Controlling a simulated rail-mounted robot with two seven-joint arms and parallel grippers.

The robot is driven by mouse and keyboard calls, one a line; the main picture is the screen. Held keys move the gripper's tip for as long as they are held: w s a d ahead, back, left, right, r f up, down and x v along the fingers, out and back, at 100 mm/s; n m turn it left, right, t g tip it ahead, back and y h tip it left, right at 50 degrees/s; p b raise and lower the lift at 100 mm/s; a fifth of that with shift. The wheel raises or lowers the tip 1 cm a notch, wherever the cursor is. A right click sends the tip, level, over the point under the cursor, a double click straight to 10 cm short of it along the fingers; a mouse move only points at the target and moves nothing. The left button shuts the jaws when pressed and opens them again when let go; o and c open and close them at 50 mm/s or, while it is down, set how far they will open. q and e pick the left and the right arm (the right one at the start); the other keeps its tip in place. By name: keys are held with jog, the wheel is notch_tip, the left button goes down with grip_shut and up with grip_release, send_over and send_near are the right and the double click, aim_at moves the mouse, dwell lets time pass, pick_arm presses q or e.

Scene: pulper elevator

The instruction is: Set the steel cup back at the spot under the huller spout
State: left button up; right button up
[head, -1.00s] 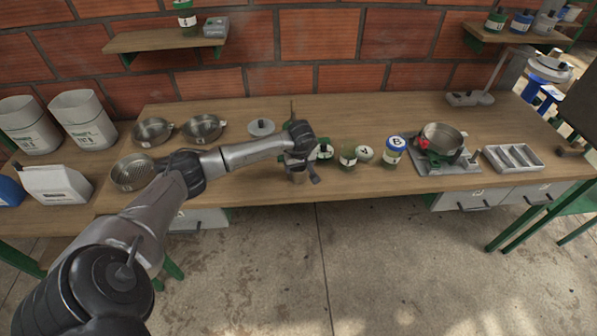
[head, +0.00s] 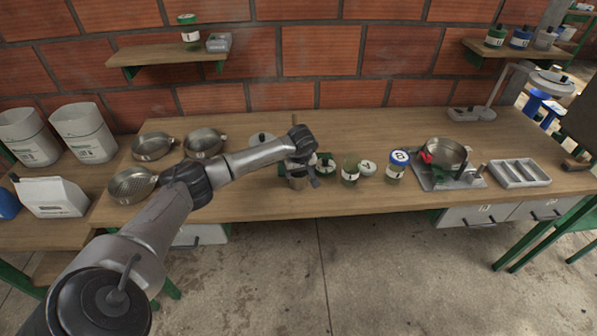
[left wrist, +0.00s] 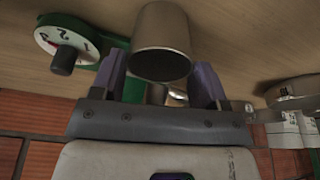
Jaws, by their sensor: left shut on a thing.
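My left gripper (head: 300,171) is low over the middle of the wooden bench, near its front edge. It is shut on the steel cup (left wrist: 161,42), a plain grey cylinder held between the two fingers in the left wrist view. In the head view the cup (head: 297,183) shows only partly below the fingers. A green device with a numbered white dial and black knob (left wrist: 62,47) is beside the gripper in the wrist view. My arm and hand cover much of that spot in the head view, and I cannot make out the huller spout. My right gripper is not in view.
Jars (head: 350,171) stand close to the right of the gripper, one blue-lidded (head: 396,166). Further right are a pan (head: 445,153) on a burner and a divided tray (head: 519,173). Several metal pans (head: 204,142) stand at left. Bare bench lies in front of the jars.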

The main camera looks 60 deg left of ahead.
pick_arm(q)
jog(key=o, duration=1.1)
jog(key=shift+c, duration=0.2)
jog(key=p+v, duration=0.2)
jog(key=v, duration=1.1)
jog(key=shift+r, duration=0.4)
